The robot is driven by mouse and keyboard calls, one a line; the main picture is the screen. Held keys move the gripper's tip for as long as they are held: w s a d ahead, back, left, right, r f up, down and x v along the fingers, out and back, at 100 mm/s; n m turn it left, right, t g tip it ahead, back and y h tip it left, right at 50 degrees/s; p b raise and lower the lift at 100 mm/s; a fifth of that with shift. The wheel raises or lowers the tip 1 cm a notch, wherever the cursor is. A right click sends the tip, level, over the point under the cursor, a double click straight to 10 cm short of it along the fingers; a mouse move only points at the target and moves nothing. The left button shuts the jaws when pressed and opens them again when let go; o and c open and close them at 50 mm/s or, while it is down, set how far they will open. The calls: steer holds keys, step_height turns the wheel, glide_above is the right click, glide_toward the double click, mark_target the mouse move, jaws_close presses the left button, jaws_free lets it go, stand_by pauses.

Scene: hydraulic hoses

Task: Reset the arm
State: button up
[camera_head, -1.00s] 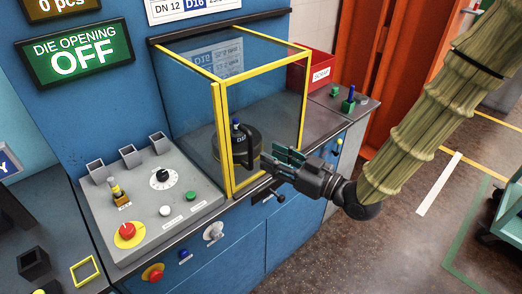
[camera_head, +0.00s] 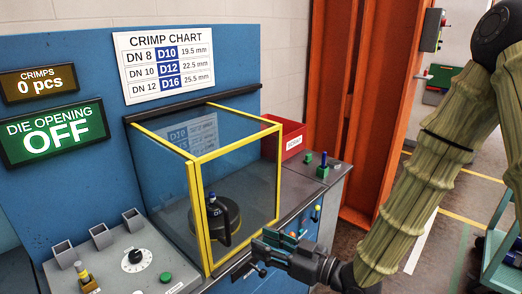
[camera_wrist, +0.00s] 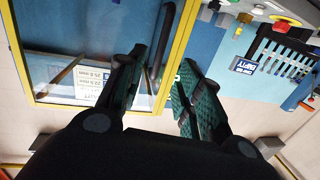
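My gripper (camera_head: 272,252) is at the front of the crimping machine, just right of the yellow-framed clear guard (camera_head: 196,215). In the wrist view my gripper (camera_wrist: 160,88) has its two green-padded fingers apart, with nothing between them. The guard is closed around a dark round die head (camera_head: 222,216) with a blue-topped pin. In the wrist view the guard's yellow frame (camera_wrist: 178,50) passes close behind the fingers. My arm comes in from the upper right in a tan ribbed sleeve.
A grey control panel (camera_head: 120,268) with knobs and buttons lies left of the guard. A red bin (camera_head: 291,139) stands behind it to the right. An orange post (camera_head: 373,110) rises behind my arm. A teal cart (camera_head: 500,255) is at the right edge; floor lies between.

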steer(key=s+d+f+m+g+h, duration=0.1)
steer(key=s+d+f+m+h, duration=0.15)
steer(key=f, duration=0.65)
steer(key=s+d+f+m+g+h, duration=0.1)
steer(key=s+d+f+m+h, duration=0.15)
steer(key=f, duration=0.55)
steer(key=s+d+f+m+g+h, duration=0.1)
steer(key=s+d+f+h, duration=0.2)
steer(key=f, duration=0.6)
steer(key=s+d+f+m+g+h, duration=0.2)
steer(key=s+d+f, duration=0.4)
steer(key=s, duration=0.4)
steer(key=s+d+f+m+g+h, duration=0.3)
steer(key=s+d+f, duration=0.3)
steer(key=s+f, duration=0.3)
steer(key=shift+s+d+f+g+h, duration=0.2)
steer(key=shift+s+d+g+h, duration=0.2)
steer(key=shift+s+g+h, duration=0.3)
steer(key=shift+w, duration=0.15)
